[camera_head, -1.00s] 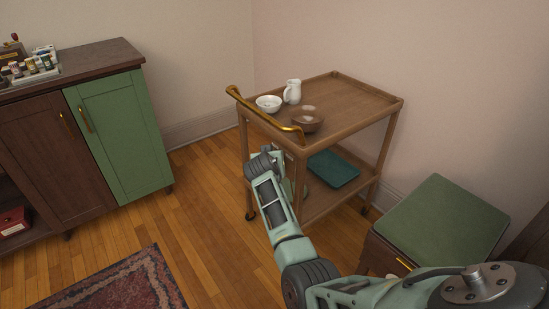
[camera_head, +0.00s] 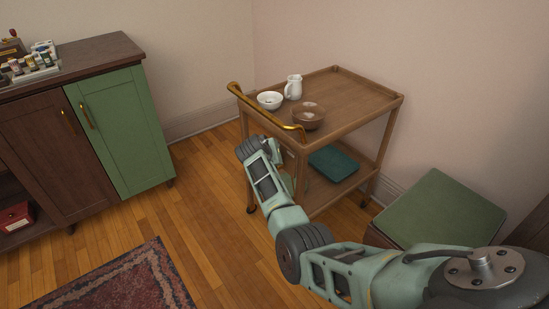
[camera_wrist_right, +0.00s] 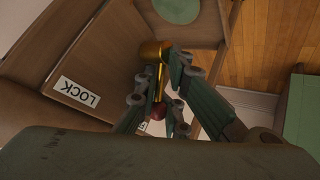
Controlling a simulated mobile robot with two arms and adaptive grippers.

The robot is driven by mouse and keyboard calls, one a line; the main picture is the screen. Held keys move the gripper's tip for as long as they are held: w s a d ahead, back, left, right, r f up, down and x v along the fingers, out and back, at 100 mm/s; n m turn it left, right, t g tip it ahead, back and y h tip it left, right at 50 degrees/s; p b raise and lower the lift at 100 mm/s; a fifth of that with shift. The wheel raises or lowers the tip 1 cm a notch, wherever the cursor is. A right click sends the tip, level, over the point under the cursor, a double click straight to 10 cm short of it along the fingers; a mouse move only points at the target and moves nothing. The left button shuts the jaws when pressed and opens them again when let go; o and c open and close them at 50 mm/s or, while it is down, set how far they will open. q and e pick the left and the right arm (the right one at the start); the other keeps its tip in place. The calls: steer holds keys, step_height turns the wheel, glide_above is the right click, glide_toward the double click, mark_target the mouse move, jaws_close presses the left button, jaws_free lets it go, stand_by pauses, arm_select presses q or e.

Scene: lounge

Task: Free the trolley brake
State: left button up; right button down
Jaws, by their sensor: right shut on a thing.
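The wooden trolley (camera_head: 345,125) stands by the wall, with a brass push handle (camera_head: 262,112) at its near left end. The right wrist view shows a brass brake lever (camera_wrist_right: 152,52) with a red tip (camera_wrist_right: 157,111) on the trolley's wooden panel. A white label reading LOCK (camera_wrist_right: 77,93) appears upside down beside it. My right gripper (camera_wrist_right: 160,78) is shut on the lever, with its fingers on both sides. In the head view my right wrist covers part of the trolley's side, and the lever is hidden. My left gripper is out of view.
A white bowl (camera_head: 270,100), a white jug (camera_head: 293,87) and a brown bowl (camera_head: 309,117) stand on the trolley top. A teal tray (camera_head: 334,163) lies on its lower shelf. A green-topped stool (camera_head: 440,218) is close at right. A cabinet (camera_head: 120,130) stands at left.

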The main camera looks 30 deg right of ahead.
steer(key=shift+d+r, duration=0.1)
steer(key=c, duration=1.9)
jaws_free()
steer(key=shift+o, duration=0.2)
steer(key=v, duration=1.2)
